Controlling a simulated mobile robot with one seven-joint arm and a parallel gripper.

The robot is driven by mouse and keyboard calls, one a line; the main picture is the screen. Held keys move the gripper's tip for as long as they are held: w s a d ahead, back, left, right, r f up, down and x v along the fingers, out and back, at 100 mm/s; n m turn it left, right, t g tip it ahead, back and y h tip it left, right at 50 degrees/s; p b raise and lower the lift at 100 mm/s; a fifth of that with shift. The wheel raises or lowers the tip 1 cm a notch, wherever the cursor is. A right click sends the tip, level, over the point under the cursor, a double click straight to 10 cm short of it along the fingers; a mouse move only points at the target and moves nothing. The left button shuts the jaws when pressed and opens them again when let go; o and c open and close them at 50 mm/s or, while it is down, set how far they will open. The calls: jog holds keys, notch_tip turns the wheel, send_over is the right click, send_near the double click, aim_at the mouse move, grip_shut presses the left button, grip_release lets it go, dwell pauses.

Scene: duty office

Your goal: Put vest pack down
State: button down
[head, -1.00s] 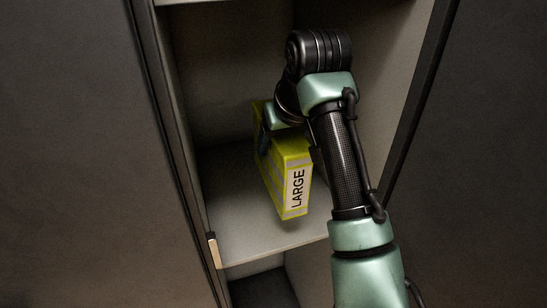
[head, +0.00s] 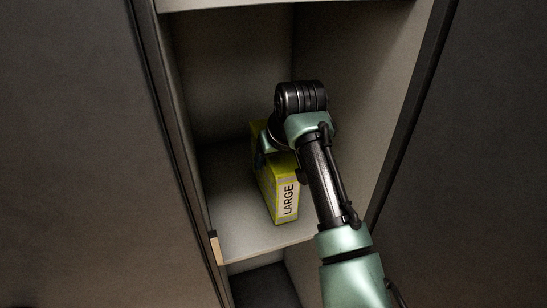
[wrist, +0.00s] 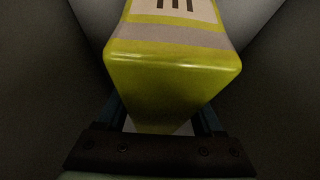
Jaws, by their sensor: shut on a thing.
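The vest pack (head: 285,196) is a yellow-green box with grey bands and a white label reading "LARGE". In the head view it is upright inside a locker compartment, low over or on the shelf (head: 236,232); I cannot tell if its base touches. My gripper (head: 266,144) is shut on the pack near its top, and my arm hides part of its right side. In the wrist view the pack (wrist: 170,75) fills the middle, between the two fingers (wrist: 160,118), with part of its label at the top edge.
The compartment has a left wall, a right wall (head: 362,110) and another shelf (head: 260,4) above. A darker compartment (head: 262,288) lies below. A small pale latch piece (head: 216,248) is on the left frame. Bare shelf shows left of the pack.

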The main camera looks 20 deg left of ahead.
grip_release()
jog(key=shift+f, duration=0.15)
jog(key=v, duration=1.1)
jog(key=shift+r, duration=0.35)
jog(key=shift+s+d+r, duration=0.1)
jog(key=shift+s+r, duration=0.1)
jog(key=shift+r, duration=0.1)
